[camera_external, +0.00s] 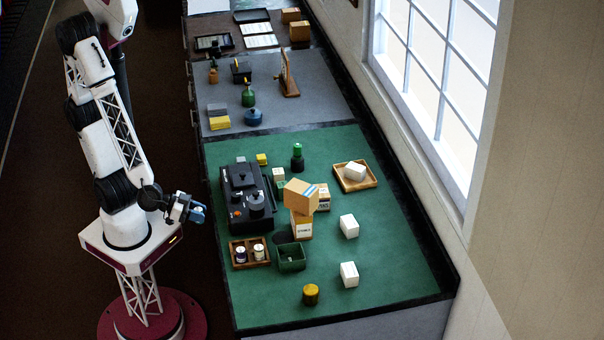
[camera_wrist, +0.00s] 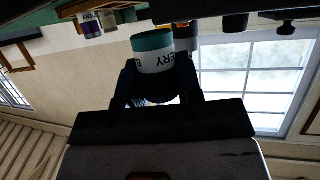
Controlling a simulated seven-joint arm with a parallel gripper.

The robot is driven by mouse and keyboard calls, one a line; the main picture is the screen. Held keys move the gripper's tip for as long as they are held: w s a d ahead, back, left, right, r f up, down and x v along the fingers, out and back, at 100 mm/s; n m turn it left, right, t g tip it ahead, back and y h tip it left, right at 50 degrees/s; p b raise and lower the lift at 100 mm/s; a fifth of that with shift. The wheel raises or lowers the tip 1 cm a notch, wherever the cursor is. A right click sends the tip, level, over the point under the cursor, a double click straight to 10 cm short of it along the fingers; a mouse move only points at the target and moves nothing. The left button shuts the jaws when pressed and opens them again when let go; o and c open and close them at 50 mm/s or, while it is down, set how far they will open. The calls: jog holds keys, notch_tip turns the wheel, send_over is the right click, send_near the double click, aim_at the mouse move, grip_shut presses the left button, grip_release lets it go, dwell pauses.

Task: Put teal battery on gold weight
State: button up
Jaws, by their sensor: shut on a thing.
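My gripper (camera_external: 190,209) is in the air beside the left edge of the green-topped bench, off the bench. In the wrist view my gripper (camera_wrist: 160,85) is shut on the teal battery (camera_wrist: 152,42), a white cylinder with a teal end and dark lettering ending in "ERY". In the external view the battery is only a small bluish shape at the fingers (camera_external: 198,214). The gold weight (camera_external: 311,294), a short yellow-gold cylinder, stands upright near the front of the green mat, clear of the gripper. I cannot make it out in the wrist view.
The mat around the gold weight is clear.

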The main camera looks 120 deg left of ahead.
jog(key=w+d+r+n+g+y, duration=0.1)
jog(key=w, duration=0.9)
jog(key=w+d+r+n+g+y, duration=0.1)
jog(key=w+d+r+n, duration=0.1)
jog(key=w, duration=0.9)
jog(key=w+d+r+n+g+y, duration=0.1)
jog(key=w+r+y, duration=0.1)
jog(key=w, duration=0.9)
jog(key=shift+d+n+g, duration=0.3)
jog(key=shift+d+g, duration=0.05)
jog(key=shift+g, duration=0.05)
jog(key=shift+w, duration=0.2)
send_over(311, 289)
jog(key=shift+f, duration=0.65)
jog(key=shift+f, duration=0.1)
jog(key=shift+f, duration=1.7)
jog(key=shift+f, duration=0.1)
